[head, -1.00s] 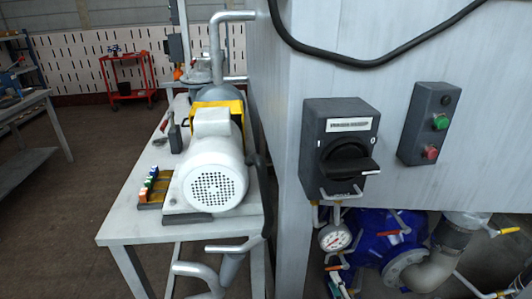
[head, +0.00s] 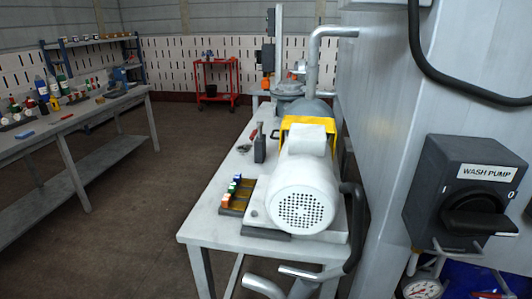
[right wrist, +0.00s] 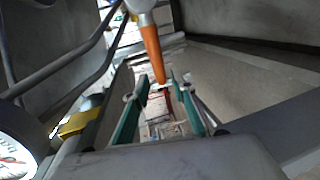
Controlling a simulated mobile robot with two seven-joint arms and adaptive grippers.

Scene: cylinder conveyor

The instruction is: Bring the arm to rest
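My right gripper (right wrist: 164,92) shows in the right wrist view, with its two green-padded fingers apart. An orange handle (right wrist: 152,52) reaches down from the top of that view, and its lower end appears in line with the gap between the fingers. I cannot tell how far beyond the fingertips it is, and I see no clear contact. Neither of my grippers can be made out in the head view. My left gripper is not in view.
A white pump motor (head: 303,195) stands on a grey table (head: 207,228). A dark switch box marked WASH PUMP (head: 465,195) is on the cabinet at right. A gauge (right wrist: 14,158) is close on the left in the wrist view. Open floor (head: 150,215) lies left.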

